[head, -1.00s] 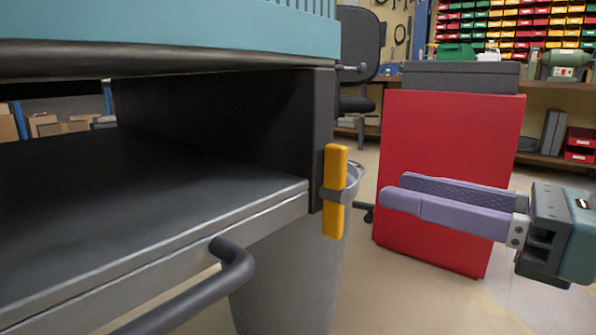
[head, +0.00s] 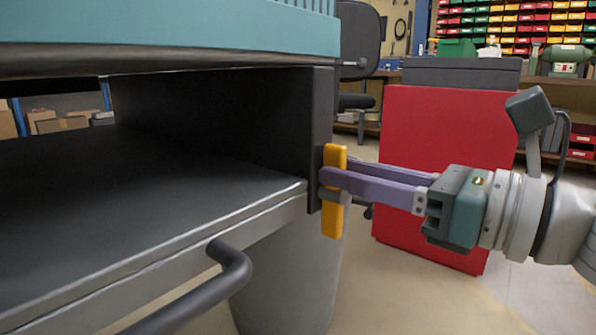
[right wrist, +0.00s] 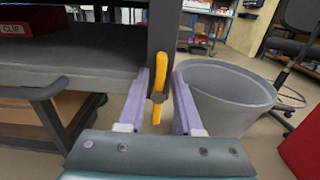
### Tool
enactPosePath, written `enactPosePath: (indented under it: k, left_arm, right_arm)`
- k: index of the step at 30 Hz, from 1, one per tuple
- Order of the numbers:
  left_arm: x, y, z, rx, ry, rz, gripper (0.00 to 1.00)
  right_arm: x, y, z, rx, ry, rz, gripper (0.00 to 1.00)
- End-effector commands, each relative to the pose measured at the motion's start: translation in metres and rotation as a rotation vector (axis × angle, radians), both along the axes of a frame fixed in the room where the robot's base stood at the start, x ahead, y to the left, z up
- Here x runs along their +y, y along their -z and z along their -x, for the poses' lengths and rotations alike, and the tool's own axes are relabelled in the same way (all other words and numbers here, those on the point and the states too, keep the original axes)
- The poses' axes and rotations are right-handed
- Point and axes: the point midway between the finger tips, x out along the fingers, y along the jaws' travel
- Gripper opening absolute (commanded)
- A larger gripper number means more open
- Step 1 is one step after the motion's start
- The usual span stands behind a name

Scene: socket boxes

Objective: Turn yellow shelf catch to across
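The yellow shelf catch (head: 333,215) stands upright, lengthwise up and down, on the front of the dark side post (head: 320,130) at the shelf's right end. It also shows in the right wrist view (right wrist: 158,72), with a dark pivot at its middle. My right gripper (head: 325,186) is at the catch, coming from the right, with its purple fingers level in the head view. In the right wrist view the fingers (right wrist: 162,82) are apart, one on each side of the catch, with gaps visible. Whether either finger touches it I cannot tell. My left gripper is not in view.
The dark shelf (head: 150,190) is empty in the head view; a grey handle (head: 200,295) juts out below its front edge. A grey bin (right wrist: 225,100) stands close under and beside the post. A red cabinet (head: 440,150) stands behind my right arm.

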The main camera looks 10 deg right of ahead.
Motion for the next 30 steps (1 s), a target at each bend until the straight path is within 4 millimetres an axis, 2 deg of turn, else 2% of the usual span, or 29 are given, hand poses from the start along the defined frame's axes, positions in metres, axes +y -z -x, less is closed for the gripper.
enactPosePath:
  k: [1,6,9,30]
  left_arm:
    - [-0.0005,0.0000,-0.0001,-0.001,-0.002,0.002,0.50]
    - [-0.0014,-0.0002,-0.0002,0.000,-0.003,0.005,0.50]
    - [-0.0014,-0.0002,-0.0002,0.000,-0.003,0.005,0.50]
    - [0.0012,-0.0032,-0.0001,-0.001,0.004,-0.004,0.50]
  right_arm:
    - [-0.0001,0.0000,0.0001,0.000,0.000,0.000,0.27]
    - [-0.0001,0.0000,0.0002,0.000,0.000,0.000,0.08]
    - [-0.0001,0.0000,0.0002,0.000,0.000,0.000,0.00]
    - [-0.0021,-0.0006,-0.0012,0.042,0.002,-0.054,0.00]
